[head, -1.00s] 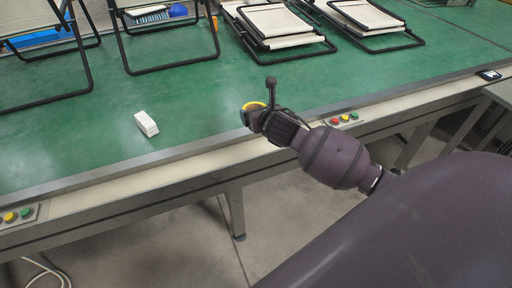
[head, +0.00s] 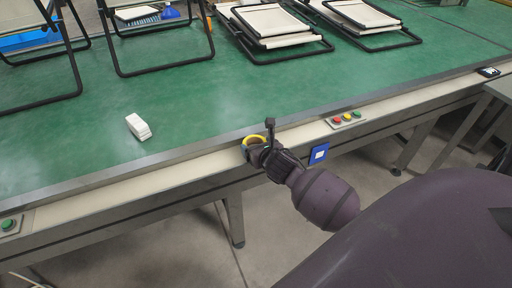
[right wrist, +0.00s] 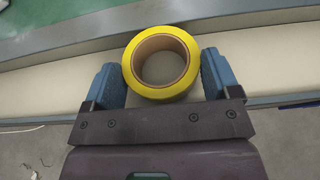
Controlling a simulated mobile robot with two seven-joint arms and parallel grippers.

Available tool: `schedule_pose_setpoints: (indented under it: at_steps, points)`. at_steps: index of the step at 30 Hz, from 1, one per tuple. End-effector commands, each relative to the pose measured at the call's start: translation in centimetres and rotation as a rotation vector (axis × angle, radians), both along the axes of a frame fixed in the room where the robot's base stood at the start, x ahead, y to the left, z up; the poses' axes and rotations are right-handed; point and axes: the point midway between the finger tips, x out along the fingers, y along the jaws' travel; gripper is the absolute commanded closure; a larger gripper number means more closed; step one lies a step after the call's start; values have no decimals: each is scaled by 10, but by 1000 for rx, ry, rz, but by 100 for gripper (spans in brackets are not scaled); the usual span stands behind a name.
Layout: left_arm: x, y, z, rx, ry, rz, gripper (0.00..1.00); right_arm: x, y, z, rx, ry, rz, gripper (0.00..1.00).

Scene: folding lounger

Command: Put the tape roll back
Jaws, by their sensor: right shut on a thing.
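The yellow tape roll (right wrist: 185,87) with a brown core sits between the blue fingers of my right gripper (right wrist: 161,82) in the right wrist view. The fingers are shut on its two sides. In the head view, the tape roll (head: 254,138) shows as a yellow ring at the end of the right gripper (head: 256,145), over the front edge of the green table (head: 200,90). In the wrist view, the cream front strip lies behind the roll. My left gripper is out of view.
A white block (head: 138,127) lies on the table, left of the roll. Folded loungers (head: 275,30) and standing black frames (head: 160,60) fill the back. A button panel (head: 345,119) is on the front strip to the right. The table's middle is clear.

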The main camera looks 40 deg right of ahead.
Motion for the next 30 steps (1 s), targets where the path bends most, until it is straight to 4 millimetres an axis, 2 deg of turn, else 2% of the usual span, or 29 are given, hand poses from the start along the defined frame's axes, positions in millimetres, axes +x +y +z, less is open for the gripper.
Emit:
schedule_pose_setpoints:
  at_steps: [12, 13, 16, 26, 30]
  points:
    - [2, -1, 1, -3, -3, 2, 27, 1, 0, -4, -2, -3, 2, 45]
    - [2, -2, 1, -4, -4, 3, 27, 1, 0, -3, -2, -3, 2, 15]
    - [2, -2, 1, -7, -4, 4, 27, 1, 0, -3, -1, -3, 1, 0]
    - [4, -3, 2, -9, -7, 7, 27, 0, 1, 2, 0, -4, 1, 0]
    - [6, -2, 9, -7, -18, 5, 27, -16, 4, 10, -3, -5, 2, 0]
